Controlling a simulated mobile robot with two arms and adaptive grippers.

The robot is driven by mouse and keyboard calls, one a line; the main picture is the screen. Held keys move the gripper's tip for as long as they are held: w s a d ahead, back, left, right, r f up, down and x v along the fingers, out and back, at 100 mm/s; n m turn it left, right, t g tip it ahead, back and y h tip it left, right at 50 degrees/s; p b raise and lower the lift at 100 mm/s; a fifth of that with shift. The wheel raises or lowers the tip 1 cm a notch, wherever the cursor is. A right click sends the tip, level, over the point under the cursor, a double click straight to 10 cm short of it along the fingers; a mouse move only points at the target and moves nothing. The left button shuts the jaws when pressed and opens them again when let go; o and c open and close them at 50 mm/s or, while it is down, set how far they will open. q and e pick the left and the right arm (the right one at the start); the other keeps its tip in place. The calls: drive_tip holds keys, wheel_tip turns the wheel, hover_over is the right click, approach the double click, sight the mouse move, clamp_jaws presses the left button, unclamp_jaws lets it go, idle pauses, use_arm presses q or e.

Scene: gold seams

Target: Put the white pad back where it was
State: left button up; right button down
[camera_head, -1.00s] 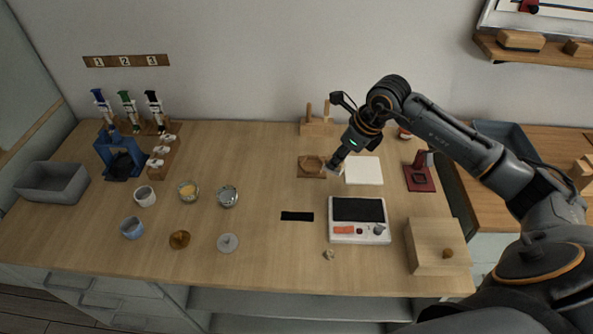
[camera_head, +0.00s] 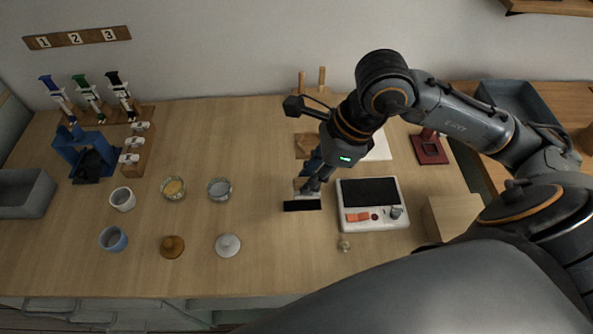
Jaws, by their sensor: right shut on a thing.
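My right gripper (camera_head: 310,185) is shut on a small pale piece (camera_head: 307,195), which I take to be the white pad; the fingers partly hide it. The piece is at the far edge of a black strip (camera_head: 302,206) on the table; I cannot tell whether it touches. A flat white square (camera_head: 378,149) lies behind my right arm, partly hidden by it. A wooden holder (camera_head: 304,144) stands left of the square, also partly covered by my arm. My left gripper is out of view.
A white device with a dark panel (camera_head: 371,217) sits just right of the gripper. Cups and bowls, including a glass bowl (camera_head: 220,189) and a grey lid (camera_head: 228,245), stand to the left. A wooden box (camera_head: 452,216) is at the right.

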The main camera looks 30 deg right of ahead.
drive_tip(key=shift+w+d+f+p, duration=0.1)
drive_tip(key=shift+w+p, duration=0.25)
drive_tip(key=shift+w, duration=0.1)
drive_tip(key=shift+w+d+f+p, duration=0.1)
drive_tip(key=shift+w+p, duration=0.25)
drive_tip(key=shift+w, duration=0.05)
drive_tip(key=w+d+f, duration=0.1)
drive_tip(key=w+f, duration=0.1)
drive_tip(key=w, duration=0.1)
drive_tip(key=w+d+f+p, duration=0.1)
drive_tip(key=w+f, duration=0.2)
drive_tip(key=w+d+f+p, duration=0.1)
drive_tip(key=w+f, duration=0.1)
drive_tip(key=w, duration=0.1)
drive_tip(key=shift+f, duration=0.3)
drive_tip(key=shift+w+f, duration=0.3)
drive_tip(key=shift+f, duration=0.1)
wheel_tip(320, 180, down, 3)
drive_tip(key=shift+f+p, duration=0.1)
drive_tip(key=shift+p, duration=0.75)
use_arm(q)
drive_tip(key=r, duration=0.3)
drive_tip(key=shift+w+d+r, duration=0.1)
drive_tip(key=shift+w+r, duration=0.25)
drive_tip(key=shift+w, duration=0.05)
use_arm(e)
drive_tip(key=shift+w+d, duration=0.1)
